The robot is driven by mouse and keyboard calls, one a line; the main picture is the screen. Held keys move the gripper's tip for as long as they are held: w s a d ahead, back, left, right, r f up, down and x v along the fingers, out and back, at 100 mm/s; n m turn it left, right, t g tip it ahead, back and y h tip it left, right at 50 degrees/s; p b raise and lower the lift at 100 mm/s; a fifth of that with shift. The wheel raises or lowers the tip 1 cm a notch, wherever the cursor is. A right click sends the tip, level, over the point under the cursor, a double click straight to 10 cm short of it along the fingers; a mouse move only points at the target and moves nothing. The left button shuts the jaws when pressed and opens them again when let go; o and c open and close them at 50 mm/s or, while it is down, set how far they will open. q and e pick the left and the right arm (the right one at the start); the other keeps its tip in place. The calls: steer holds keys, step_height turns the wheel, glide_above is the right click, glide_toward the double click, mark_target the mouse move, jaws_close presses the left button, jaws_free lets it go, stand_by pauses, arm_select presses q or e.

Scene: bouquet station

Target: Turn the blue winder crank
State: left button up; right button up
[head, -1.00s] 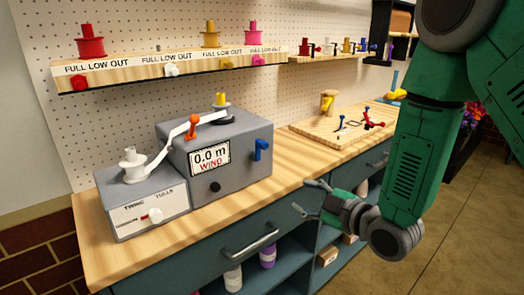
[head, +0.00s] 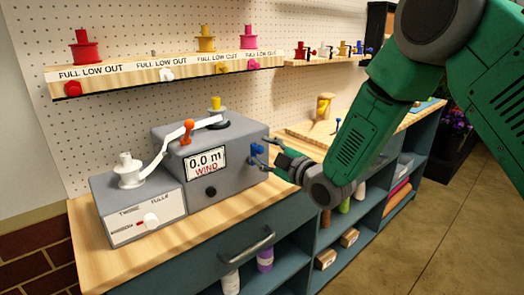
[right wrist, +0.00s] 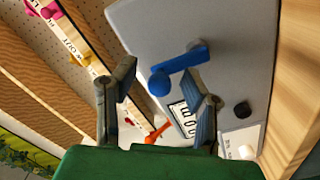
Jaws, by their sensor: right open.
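The blue winder crank (head: 256,150) sticks out from the right side of the grey winder box (head: 230,180), whose display reads "0.0 m WIND". In the right wrist view the crank (right wrist: 182,69) is an arm with a round knob at its lower left end. My right gripper (head: 267,154) is open beside the crank in the head view. In the right wrist view its two fingers (right wrist: 160,76) stand apart, with the knob between or just beyond their tips. I cannot tell whether they touch it. My left gripper is not in view.
A shelf (head: 165,72) with coloured spools runs above. A wooden board (head: 318,132) lies farther right on the bench.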

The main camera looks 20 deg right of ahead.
steer(key=shift+w+a, duration=0.25)
steer(key=shift+w, duration=0.15)
steer(key=shift+a, duration=0.3)
steer(key=shift+a+r, duration=0.1)
steer(key=c, duration=0.9)
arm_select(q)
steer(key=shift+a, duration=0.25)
arm_select(e)
jaws_close()
steer(key=shift+d, duration=0.2)
steer(key=shift+d+f+m, duration=0.1)
steer(key=shift+f+m, duration=0.1)
steer(key=shift+m, duration=0.1)
